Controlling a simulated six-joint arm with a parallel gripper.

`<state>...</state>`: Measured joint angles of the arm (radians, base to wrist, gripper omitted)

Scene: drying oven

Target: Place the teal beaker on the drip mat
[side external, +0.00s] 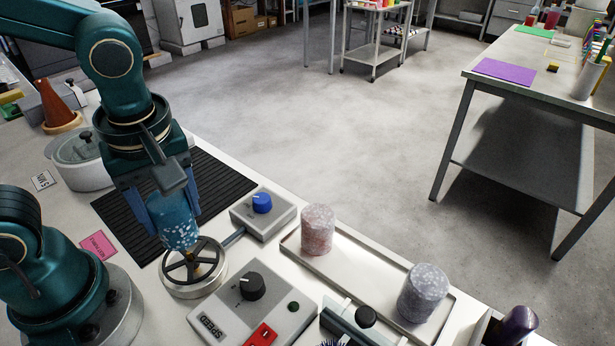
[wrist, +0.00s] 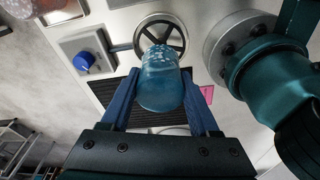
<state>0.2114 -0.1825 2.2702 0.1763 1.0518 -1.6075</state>
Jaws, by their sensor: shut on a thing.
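The teal beaker (side external: 174,220) is a speckled blue-teal cylinder. My gripper (side external: 172,214) is shut on it, with a blue finger on each side. It is tilted a little and appears just above or at the edge of a round spoked ring (side external: 193,268); I cannot tell if they touch. In the wrist view the beaker (wrist: 160,82) sits between the fingers (wrist: 160,100), with the spoked ring (wrist: 160,36) beyond it. The black ribbed drip mat (side external: 222,183) lies on the bench behind the beaker, partly hidden by my gripper.
A control box with a blue knob (side external: 262,203) stands right of the ring, and a speed box (side external: 252,305) in front. A tray (side external: 367,282) holds a reddish beaker (side external: 317,229) and a grey beaker (side external: 423,292). A lidded pot (side external: 82,160) and a pink label (side external: 97,245) are at left.

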